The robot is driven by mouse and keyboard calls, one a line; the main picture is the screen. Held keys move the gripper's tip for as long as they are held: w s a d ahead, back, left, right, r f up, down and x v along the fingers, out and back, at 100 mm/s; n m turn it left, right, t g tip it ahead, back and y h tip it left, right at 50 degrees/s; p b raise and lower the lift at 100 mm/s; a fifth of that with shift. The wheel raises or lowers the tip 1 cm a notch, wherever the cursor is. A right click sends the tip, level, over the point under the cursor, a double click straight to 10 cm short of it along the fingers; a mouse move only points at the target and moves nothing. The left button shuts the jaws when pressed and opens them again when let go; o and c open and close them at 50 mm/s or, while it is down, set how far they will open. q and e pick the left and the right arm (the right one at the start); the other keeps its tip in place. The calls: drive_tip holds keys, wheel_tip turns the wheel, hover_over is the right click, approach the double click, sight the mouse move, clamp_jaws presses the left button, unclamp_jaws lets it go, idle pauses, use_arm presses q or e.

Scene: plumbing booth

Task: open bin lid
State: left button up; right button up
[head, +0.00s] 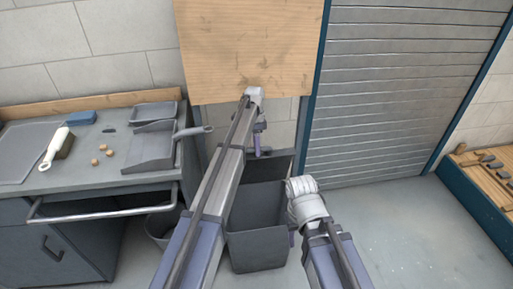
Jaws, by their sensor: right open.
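The dark grey bin (257,222) stands on the floor in the middle of the head view, partly covered by my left arm. A dark panel (274,166) rises at its back edge; it looks like the lid standing up, but I cannot be sure. My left gripper (258,146) points down at the back of the bin, close to the panel's top edge. Its fingers are small, and I cannot tell whether they touch it or are open. My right gripper (292,236) is open beside the bin's right side, mostly hidden by its own white wrist.
A grey workbench (100,185) with a rail stands on the left, holding a dustpan (150,148), a brush (57,147) and small blocks. A wooden board (247,45) is behind the bin. A roller shutter (400,90) stands at the back right. Floor on the right is clear.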

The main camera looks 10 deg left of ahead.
use_arm(q)
drive_tip(key=shift+o, duration=0.3)
drive_tip(key=shift+r, duration=0.1)
wheel_tip(320, 180, up, 8)
drive_tip(key=w+p, duration=0.1)
drive_tip(key=p, duration=0.6)
drive_tip(key=shift+w+a+p, duration=0.15)
drive_tip(key=shift+a+p, duration=0.05)
drive_tip(key=shift+p, duration=0.2)
drive_tip(key=shift+f, duration=0.2)
drive_tip(key=s+d+n, duration=0.2)
drive_tip(key=s+n, duration=0.1)
drive_tip(key=s, duration=1)
drive_tip(key=s+d+n+t+y, duration=0.1)
drive_tip(key=s+n, duration=0.3)
drive_tip(key=s, duration=0.9)
drive_tip(key=s+d+n, duration=0.3)
drive_tip(key=s+d, duration=0.1)
drive_tip(key=s, duration=0.9)
drive_tip(key=shift+s+f+t+y, duration=0.15)
drive_tip(key=shift+s+t+y, duration=0.15)
drive_tip(key=shift+t+y, duration=0.1)
